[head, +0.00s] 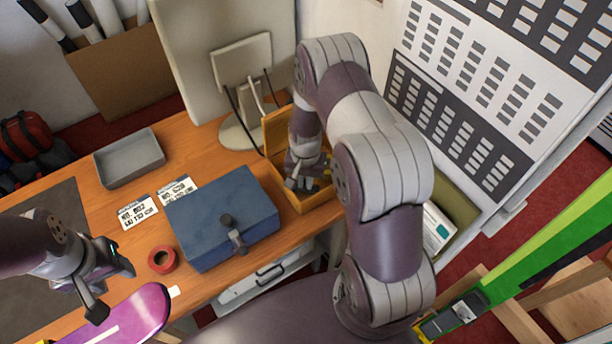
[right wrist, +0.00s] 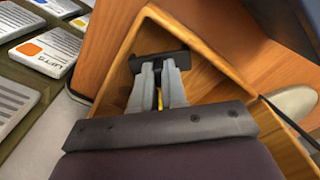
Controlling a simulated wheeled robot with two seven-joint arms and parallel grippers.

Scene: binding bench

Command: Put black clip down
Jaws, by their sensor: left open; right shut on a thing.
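My right gripper (head: 308,180) reaches down into an open wooden box (head: 306,205) beside the monitor stand. In the right wrist view its two grey fingers (right wrist: 159,80) are shut on a black clip (right wrist: 160,60), which lies across the fingertips inside the wooden walls. I cannot tell whether the clip touches the box floor. In the head view the clip is mostly hidden by the gripper. My left gripper (head: 111,284) is open and empty over the front left of the bench, above a purple board (head: 135,318).
A blue case (head: 215,215) with a dark latch-like piece stands left of the wooden box. A red tape roll (head: 162,260), printed cards (head: 137,211) and a grey tray (head: 129,158) lie further left. The monitor (head: 225,50) stands close behind the wooden box.

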